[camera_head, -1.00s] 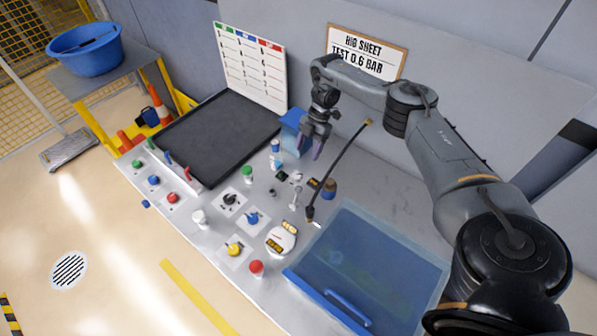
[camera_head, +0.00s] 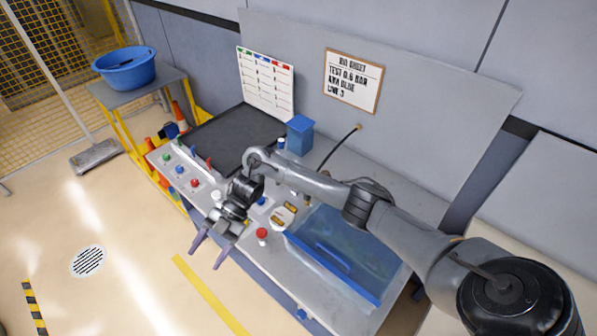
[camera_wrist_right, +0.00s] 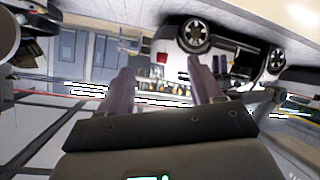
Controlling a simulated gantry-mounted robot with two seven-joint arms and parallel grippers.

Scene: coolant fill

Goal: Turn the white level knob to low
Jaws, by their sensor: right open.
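A small white knob (camera_head: 216,195) shows at the front edge of the bench in the head view, just behind my right gripper's wrist and partly hidden by it. Its pointer and any level marks are too small to read. My right gripper (camera_head: 205,259) is open and empty, with its two purple fingers reaching out past the bench front over the floor. It is in front of the knob and apart from it. In the right wrist view its fingers (camera_wrist_right: 160,82) are spread with nothing between them. My left gripper is not in view.
A red knob (camera_head: 262,234) stands right of the gripper, beside a blue translucent bin (camera_head: 345,262). Red, blue and green buttons sit left of the white knob. A black tray (camera_head: 232,140) lies behind. My right forearm covers the bench middle. The floor in front is clear.

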